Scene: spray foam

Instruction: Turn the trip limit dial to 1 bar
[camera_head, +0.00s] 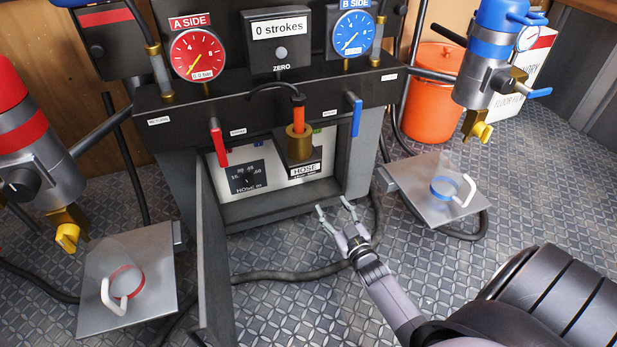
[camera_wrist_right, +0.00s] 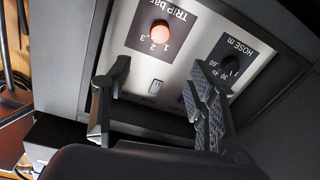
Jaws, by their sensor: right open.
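The trip limit dial (camera_wrist_right: 160,33) is a round orange-red knob on a dark plate marked "TRIP bar" with numbers 1, 2 and 3, upside down in the right wrist view. Its pointer setting is too small to read. I cannot make this dial out in the head view. My right gripper (camera_head: 335,209) is open and empty in front of the open cabinet's lower right part. In the right wrist view its two fingers (camera_wrist_right: 158,98) stand apart below the dial, not touching it. My left gripper is not in view.
A black "HOSE m" dial (camera_head: 248,177) sits on the same panel; it also shows in the right wrist view (camera_wrist_right: 232,66). The open cabinet door (camera_head: 212,255) stands at left. A black hose (camera_head: 290,274) crosses the floor.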

